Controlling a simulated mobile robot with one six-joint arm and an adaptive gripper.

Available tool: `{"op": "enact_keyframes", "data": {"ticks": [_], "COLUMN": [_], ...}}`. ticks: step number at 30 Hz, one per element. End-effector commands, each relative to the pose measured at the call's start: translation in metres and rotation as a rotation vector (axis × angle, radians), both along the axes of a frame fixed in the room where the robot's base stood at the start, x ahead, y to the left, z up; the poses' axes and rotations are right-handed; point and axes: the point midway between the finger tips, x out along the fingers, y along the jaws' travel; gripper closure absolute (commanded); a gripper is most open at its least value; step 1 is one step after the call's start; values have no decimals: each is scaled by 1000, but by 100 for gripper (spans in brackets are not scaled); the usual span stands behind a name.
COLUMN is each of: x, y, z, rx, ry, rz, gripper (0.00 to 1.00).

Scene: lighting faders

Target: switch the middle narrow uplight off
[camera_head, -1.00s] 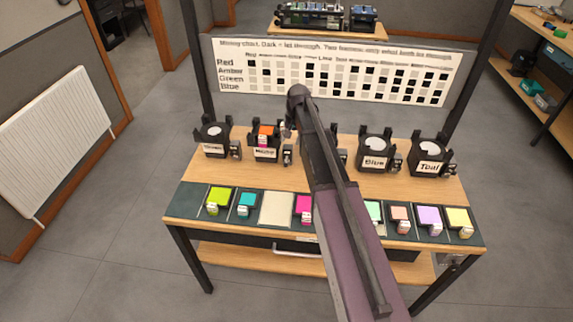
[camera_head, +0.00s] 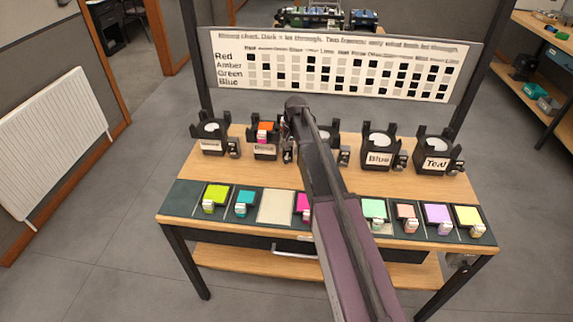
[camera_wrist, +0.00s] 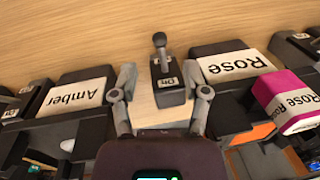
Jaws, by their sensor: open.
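The middle of the row of narrow black uplights (camera_head: 325,133) is mostly hidden behind my arm in the head view; a switch (camera_head: 344,156) shows at its right. In the wrist view my gripper (camera_wrist: 159,74) is open, its fingers on either side of a small black switch (camera_wrist: 170,92). That switch has a round-tipped lever (camera_wrist: 159,42) leaning toward the picture's top and stands between the Amber label (camera_wrist: 75,97) and the Rose label (camera_wrist: 236,66). I cannot tell whether the fingers touch it. In the head view the gripper is mostly hidden by my arm.
A pink Rose frame (camera_wrist: 287,102) sits close to the right finger. Blue (camera_head: 378,150) and Teal (camera_head: 435,155) uplights stand to the right. Coloured frames lie along the front tray (camera_head: 185,195). A chart board (camera_head: 340,70) stands behind.

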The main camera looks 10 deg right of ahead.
Motion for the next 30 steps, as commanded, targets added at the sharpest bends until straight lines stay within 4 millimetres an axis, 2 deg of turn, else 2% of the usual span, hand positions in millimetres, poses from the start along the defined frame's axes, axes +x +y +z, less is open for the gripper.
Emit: {"op": "enact_keyframes", "data": {"ticks": [1,15,21,30], "x": [0,2,3,3], "y": [1,4,6,6], "z": [-8,-43,-52,-55], "rx": [0,0,0,0], "ry": [0,0,0,0], "rz": [0,-1,-1,-1], "gripper": [40,40,40,40]}}
